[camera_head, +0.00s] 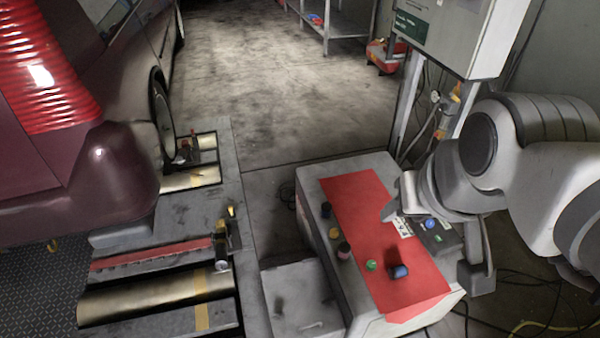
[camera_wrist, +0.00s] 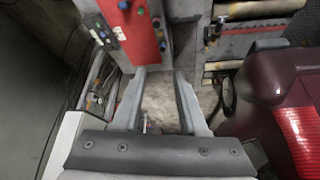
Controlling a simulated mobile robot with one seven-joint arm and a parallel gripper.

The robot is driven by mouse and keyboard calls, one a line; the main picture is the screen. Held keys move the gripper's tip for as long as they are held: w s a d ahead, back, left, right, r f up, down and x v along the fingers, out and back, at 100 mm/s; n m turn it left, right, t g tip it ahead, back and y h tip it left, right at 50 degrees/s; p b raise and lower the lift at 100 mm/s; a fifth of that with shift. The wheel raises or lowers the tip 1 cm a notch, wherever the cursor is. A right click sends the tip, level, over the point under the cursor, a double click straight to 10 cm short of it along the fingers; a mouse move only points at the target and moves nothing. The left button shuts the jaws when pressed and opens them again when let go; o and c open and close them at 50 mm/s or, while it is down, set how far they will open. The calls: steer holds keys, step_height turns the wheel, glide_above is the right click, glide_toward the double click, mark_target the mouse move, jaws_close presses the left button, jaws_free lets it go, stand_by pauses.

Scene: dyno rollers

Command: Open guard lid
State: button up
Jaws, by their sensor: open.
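A pale cabinet (camera_head: 325,240) with a red top panel (camera_head: 372,222) stands at lower right in the head view, carrying several coloured buttons and knobs. A green button (camera_head: 371,265) and a dark blue knob (camera_head: 398,271) sit near its front. A small grey box with a blue button (camera_head: 430,223) is at its right edge. I cannot tell which part is the guard lid. My gripper (camera_head: 393,208) is over the panel's right side, partly hidden by my arm. In the wrist view my gripper (camera_wrist: 161,76) has its fingers apart and empty, with the red panel (camera_wrist: 135,35) beyond them.
A dark red vehicle (camera_head: 60,170) stands at left by the floor rollers (camera_head: 155,298). A grey electrical box (camera_head: 455,35) on posts is at upper right. Cables lie on the floor at lower right. Open concrete floor (camera_head: 270,90) lies behind the cabinet.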

steer(key=w+f+n+g+h+b, duration=0.25)
steer(key=w+f+n+b, duration=0.35)
steer(key=w+f, duration=0.55)
steer(key=n+g+y+b, duration=0.2)
steer(key=n+g+b, duration=0.3)
steer(key=n+b, duration=0.85)
glide_above(309, 321)
steer(key=a+p, duration=0.1)
step_height(309, 321, down, 50)
steer(key=n, duration=0.2)
steer(key=f+b, duration=0.1)
steer(key=f, duration=0.4)
steer(key=s+f+b, duration=0.1)
steer(key=f+b, duration=0.1)
steer(key=f, duration=0.4)
steer(key=s+f+b, duration=0.1)
steer(key=f+b, duration=0.1)
steer(key=f, duration=0.3)
steer(key=shift+s+d+f, duration=0.15)
steer(key=shift+d+f, duration=0.05)
steer(key=shift+d, duration=0.15)
steer(key=shift+c, duration=0.3)
jaws_close()
